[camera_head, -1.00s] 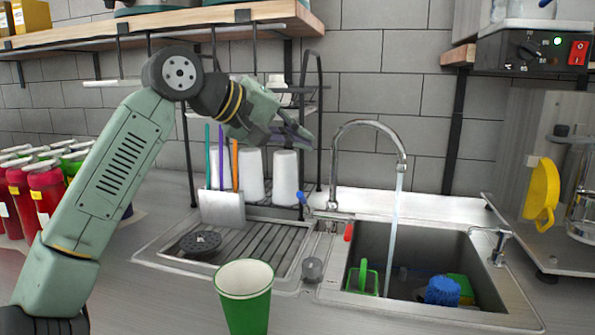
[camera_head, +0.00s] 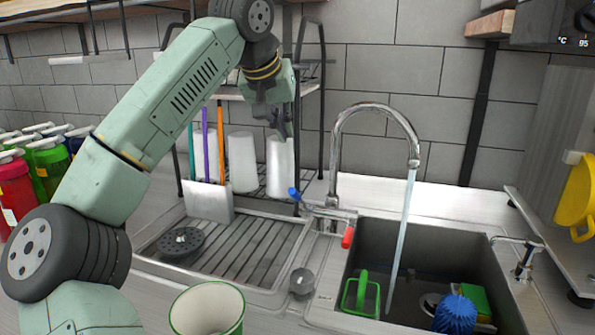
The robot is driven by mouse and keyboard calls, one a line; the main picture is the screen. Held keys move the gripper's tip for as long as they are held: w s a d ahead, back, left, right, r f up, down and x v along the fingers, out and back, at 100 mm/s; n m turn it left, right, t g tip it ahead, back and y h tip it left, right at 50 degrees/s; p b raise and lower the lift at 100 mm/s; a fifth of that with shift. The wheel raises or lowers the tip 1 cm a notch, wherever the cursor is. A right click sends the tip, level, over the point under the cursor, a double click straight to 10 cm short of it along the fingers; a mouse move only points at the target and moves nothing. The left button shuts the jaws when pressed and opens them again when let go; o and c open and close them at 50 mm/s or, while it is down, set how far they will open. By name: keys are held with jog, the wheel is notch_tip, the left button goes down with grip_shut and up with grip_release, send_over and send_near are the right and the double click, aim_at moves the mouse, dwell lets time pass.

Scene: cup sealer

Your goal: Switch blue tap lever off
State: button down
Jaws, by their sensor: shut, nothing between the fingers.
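The chrome tap (camera_head: 336,170) stands at the back of the sink, with water (camera_head: 402,240) running from its spout into the basin. Its blue lever (camera_head: 294,194) sticks out to the left of the tap base, and its red lever (camera_head: 348,237) points to the front right. My gripper (camera_head: 283,132) is shut and empty, pointing down above and slightly left of the blue lever, apart from it. It hangs in front of the drying rack and a white cup.
A drying rack with white cups (camera_head: 242,162) and straws in a holder (camera_head: 208,201) stands behind the drainboard (camera_head: 262,246). A green-and-white cup (camera_head: 207,308) stands at the front. The sink (camera_head: 440,250) holds a blue brush (camera_head: 455,314) and a green-handled item (camera_head: 360,293).

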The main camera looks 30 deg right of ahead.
jog(key=d+f, duration=0.1)
jog(key=f, duration=0.2)
jog(key=w+d+f, duration=0.1)
jog(key=f, duration=0.3)
jog(key=d+f+b, duration=0.1)
jog(key=f, duration=0.2)
jog(key=shift+w+d+f, duration=0.3)
jog(key=shift+w+f, duration=0.05)
jog(key=shift+f, duration=0.05)
jog(key=shift+s+a+f+b, duration=0.2)
jog(key=shift+s+f+b, duration=0.05)
jog(key=shift+s+b, duration=0.05)
jog(key=shift+r, duration=0.1)
